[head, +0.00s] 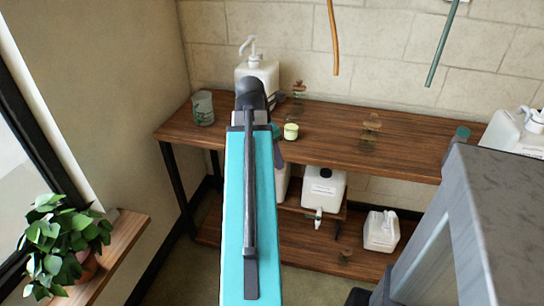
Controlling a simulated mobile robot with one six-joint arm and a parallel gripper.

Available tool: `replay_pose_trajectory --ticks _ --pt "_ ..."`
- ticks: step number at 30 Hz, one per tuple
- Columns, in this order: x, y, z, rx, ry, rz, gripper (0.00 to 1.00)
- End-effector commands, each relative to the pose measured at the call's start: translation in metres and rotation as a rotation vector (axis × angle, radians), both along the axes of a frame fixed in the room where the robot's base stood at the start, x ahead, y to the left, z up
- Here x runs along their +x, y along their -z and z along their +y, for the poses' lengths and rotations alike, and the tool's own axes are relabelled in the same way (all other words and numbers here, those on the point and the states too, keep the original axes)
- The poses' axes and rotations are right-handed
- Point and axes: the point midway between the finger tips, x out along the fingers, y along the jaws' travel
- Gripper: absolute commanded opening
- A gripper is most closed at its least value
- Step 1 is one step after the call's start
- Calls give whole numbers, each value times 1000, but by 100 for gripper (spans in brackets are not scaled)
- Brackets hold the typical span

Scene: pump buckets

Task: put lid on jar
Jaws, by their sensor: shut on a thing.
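My teal arm (249,200) reaches up the middle of the head view to a dark joint (251,95). My gripper's fingertips do not show; the arm appears to hide them. A small teal and dark part (279,150) shows just right of the arm, perhaps my wrist. A small pale green cylinder (291,131) shows right beside it; I cannot tell if it is a lid or jar, or whether it rests on the table. A cloudy jar-like container (203,108) stands at the table's left end.
The wooden table (420,150) has free room right of centre. A white pump bottle (258,72) stands behind my arm. A teal cap-like thing (462,132) is at the right, near a grey block-like structure (480,190). Two hoses hang above. White jugs (324,188) sit below.

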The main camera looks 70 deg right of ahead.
Motion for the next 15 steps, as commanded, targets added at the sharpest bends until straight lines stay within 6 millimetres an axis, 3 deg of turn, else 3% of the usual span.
replay_pose_trajectory --ticks 15 --pt "129 11 45 0 -12 0 27"
